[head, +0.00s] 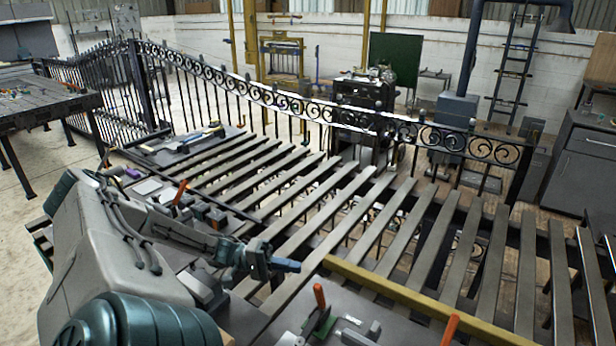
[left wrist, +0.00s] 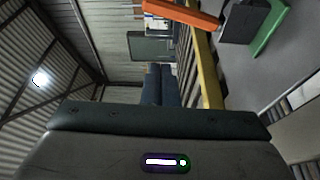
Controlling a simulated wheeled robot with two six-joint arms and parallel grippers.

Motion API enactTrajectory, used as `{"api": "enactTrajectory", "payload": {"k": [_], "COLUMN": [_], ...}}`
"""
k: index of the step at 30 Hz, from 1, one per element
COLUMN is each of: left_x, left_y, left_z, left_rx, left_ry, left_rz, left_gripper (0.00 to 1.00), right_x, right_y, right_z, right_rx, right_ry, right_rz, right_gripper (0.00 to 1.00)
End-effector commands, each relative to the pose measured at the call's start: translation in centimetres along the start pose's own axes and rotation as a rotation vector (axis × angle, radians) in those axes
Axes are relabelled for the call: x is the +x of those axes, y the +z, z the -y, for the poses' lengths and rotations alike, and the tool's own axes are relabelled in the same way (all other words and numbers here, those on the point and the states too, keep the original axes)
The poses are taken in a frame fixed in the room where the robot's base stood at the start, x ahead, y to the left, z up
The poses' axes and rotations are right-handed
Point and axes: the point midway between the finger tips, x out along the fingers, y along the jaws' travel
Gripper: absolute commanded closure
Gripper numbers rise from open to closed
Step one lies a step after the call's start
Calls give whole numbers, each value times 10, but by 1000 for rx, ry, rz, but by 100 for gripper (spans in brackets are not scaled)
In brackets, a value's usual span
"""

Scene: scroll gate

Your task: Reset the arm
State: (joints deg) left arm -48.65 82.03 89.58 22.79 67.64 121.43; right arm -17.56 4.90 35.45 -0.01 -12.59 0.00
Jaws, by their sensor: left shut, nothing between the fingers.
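My left arm comes in from the left in the head view, over the near side of the slatted steel bench. Its gripper (head: 287,265) points right, with its dark blue fingers together and nothing seen between them. It is above the bench slats (head: 325,225), left of the yellow bar (head: 420,300). In the left wrist view the blue fingers (left wrist: 160,85) show close together behind the wrist housing, and the yellow bar (left wrist: 208,80) runs to their right. My right gripper is in neither view.
An orange-handled clamp (head: 319,296) stands on the near plate, right of my gripper; another orange handle (head: 180,192) is behind my forearm. A black scrollwork gate (head: 290,100) stands along the far side. Hand tools (head: 190,138) lie at the far left bench end.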

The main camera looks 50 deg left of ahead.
Motion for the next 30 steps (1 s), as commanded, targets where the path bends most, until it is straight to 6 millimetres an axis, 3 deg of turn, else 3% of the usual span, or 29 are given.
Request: {"api": "enactTrajectory", "payload": {"k": [6,12,25,30], "left_x": [-18,-20,-19,-19], "left_y": [0,0,0,-2], "left_z": [1,2,1,-18], "left_rx": [0,1,1,1], "left_ry": [-1,0,0,0], "left_rz": [0,0,0,0], "left_gripper": [100,100,100,100], "right_x": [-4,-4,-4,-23], "right_y": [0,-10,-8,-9], "right_z": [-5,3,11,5], "right_rx": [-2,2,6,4], "right_ry": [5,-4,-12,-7], "right_rz": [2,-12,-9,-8], "right_gripper": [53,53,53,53]}}
